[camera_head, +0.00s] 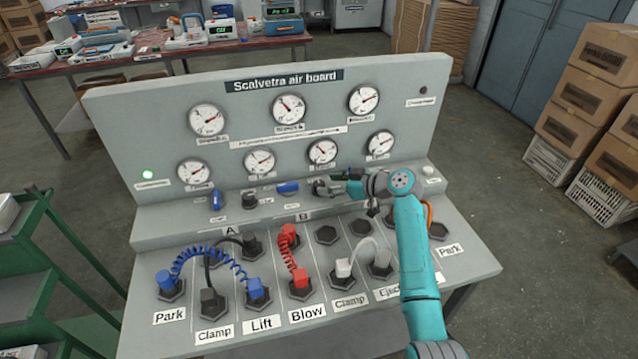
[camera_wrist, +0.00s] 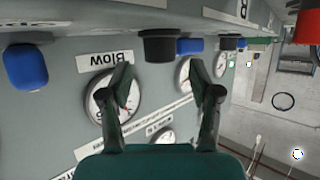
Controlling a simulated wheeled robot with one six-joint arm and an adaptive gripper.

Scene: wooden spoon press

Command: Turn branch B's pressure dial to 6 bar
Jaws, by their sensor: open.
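Branch B's pressure dial is a dark round knob (camera_wrist: 160,46) under the Blow gauge, near the middle of the wrist view. My gripper (camera_wrist: 162,78) is open, with one finger to each side of the dial in the picture. The dial shows just beyond the fingertips, and I see no contact. The Blow gauge (camera_wrist: 110,97) is partly behind the left finger and its reading is not clear. In the head view my gripper (camera_head: 326,186) is at the board's ledge, right of branch B's blue valve handle (camera_head: 288,187), and covers most of the dial.
Branch A's dark dial (camera_head: 250,200) and blue handle (camera_head: 216,200) are to the left. Another blue handle (camera_wrist: 25,67) is at the wrist view's left. Below the ledge, blue (camera_head: 205,255) and red (camera_head: 290,258) coiled hoses join sockets. A green shelf (camera_head: 50,280) stands left.

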